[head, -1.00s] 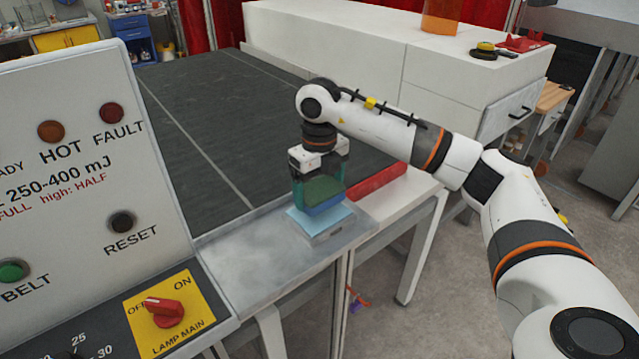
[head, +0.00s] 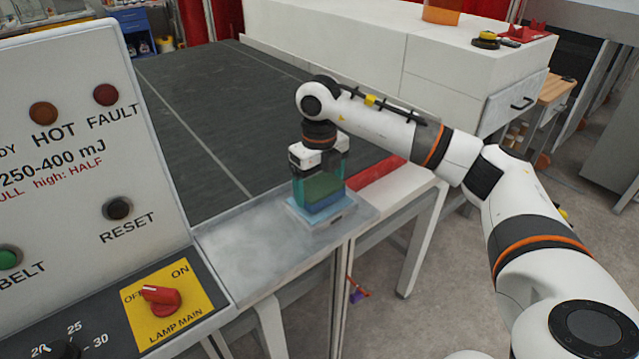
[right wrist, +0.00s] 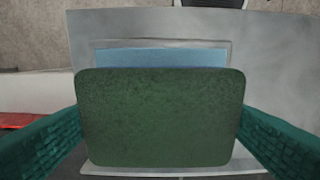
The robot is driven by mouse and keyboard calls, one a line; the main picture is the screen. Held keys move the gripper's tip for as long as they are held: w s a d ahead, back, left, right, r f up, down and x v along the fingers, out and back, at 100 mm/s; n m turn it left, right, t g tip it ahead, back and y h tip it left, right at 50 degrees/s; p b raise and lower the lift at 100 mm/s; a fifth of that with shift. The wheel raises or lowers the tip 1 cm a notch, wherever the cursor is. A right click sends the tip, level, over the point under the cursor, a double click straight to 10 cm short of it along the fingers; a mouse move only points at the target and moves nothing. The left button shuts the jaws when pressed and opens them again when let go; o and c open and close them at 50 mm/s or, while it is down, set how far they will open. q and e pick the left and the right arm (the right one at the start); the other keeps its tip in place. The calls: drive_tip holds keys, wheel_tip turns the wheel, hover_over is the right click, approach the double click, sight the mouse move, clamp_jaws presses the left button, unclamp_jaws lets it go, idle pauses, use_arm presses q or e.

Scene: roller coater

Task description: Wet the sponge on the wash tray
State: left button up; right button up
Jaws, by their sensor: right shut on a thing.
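My right gripper (head: 320,192) is shut on the sponge (head: 322,188), which has a green top and a blue lower part. In the right wrist view the sponge's green face (right wrist: 160,117) fills the middle, between the two teal fingers. The wash tray (head: 296,207) is a small, shallow, light-blue tray at the right end of a metal shelf. The sponge is upright right over the tray and looks down on it or very close; the exact contact is hidden. In the right wrist view the tray's blue inside (right wrist: 160,57) shows beyond the sponge. My left gripper is not in view.
The metal shelf (head: 250,262) has bare room left of the tray. A dark conveyor belt (head: 200,120) lies behind it. A control panel (head: 80,150) with lamps and a red knob stands at the left. A red bar (head: 385,172) lies right of the gripper.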

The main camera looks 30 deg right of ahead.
sight(320, 186)
drive_tip(key=shift+s+f+b, duration=0.1)
drive_tip(key=shift+f+b, duration=0.3)
drive_tip(key=shift+f, duration=0.3)
idle(1.1)
drive_tip(key=shift+r, duration=0.15)
drive_tip(key=shift+r+p, duration=0.8)
drive_tip(key=shift+r, duration=0.15)
drive_tip(key=shift+r+p, duration=1.65)
drive_tip(key=shift+r, duration=0.9)
drive_tip(key=shift+f, duration=0.1)
